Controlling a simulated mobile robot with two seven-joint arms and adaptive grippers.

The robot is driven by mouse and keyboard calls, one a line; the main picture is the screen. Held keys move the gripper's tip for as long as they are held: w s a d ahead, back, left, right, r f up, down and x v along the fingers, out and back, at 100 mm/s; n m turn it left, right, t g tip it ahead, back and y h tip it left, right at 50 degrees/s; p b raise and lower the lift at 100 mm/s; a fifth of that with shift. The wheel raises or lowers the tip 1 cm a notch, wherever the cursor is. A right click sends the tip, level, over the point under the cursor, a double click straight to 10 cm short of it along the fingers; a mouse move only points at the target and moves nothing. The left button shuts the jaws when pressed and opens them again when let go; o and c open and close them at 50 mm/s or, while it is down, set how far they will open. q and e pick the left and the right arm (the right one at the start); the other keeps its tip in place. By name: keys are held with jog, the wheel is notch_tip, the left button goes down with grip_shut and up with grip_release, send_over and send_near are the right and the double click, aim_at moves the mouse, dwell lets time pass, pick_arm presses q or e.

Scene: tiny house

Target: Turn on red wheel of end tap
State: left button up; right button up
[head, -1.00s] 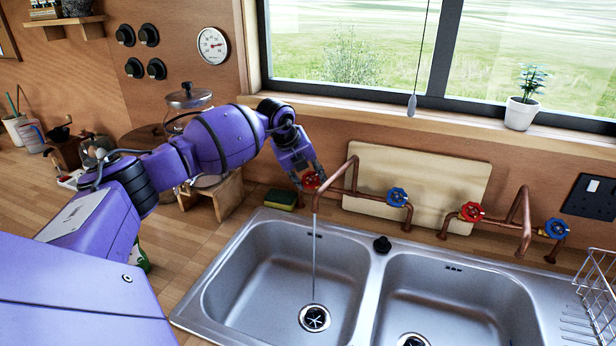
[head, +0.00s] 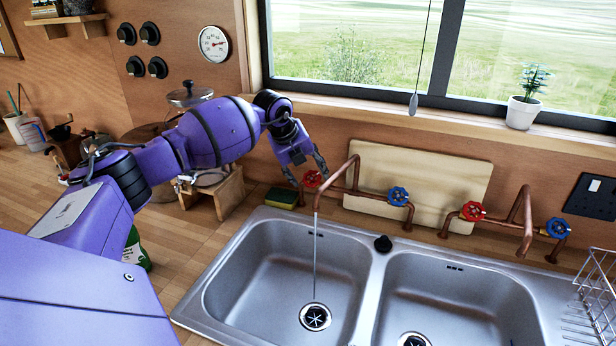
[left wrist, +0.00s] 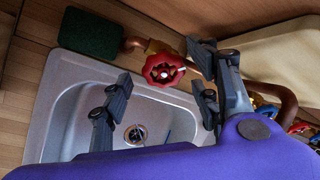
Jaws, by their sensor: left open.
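The left tap is a copper pipe (head: 352,172) with a red wheel (head: 313,179) on its left and a blue wheel (head: 398,196) on its right. A thin stream of water (head: 314,255) runs from its spout into the left basin. My left gripper (head: 306,173) is open just behind and above this red wheel. In the left wrist view the red wheel (left wrist: 164,70) shows between the spread fingers (left wrist: 160,92), with no clear contact. The right tap (head: 520,217) has a red wheel (head: 472,211) and a blue wheel (head: 557,228), with no water seen. My right gripper is not in view.
The steel double sink (head: 376,275) lies in front of the taps. A green sponge (head: 281,197) lies left of the red wheel. A cutting board (head: 440,180) leans on the wall behind the taps. A wire rack (head: 598,290) stands at the right edge.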

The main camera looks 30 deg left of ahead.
pick_arm(q)
jog(key=v, duration=1)
jog(key=shift+a, duration=0.1)
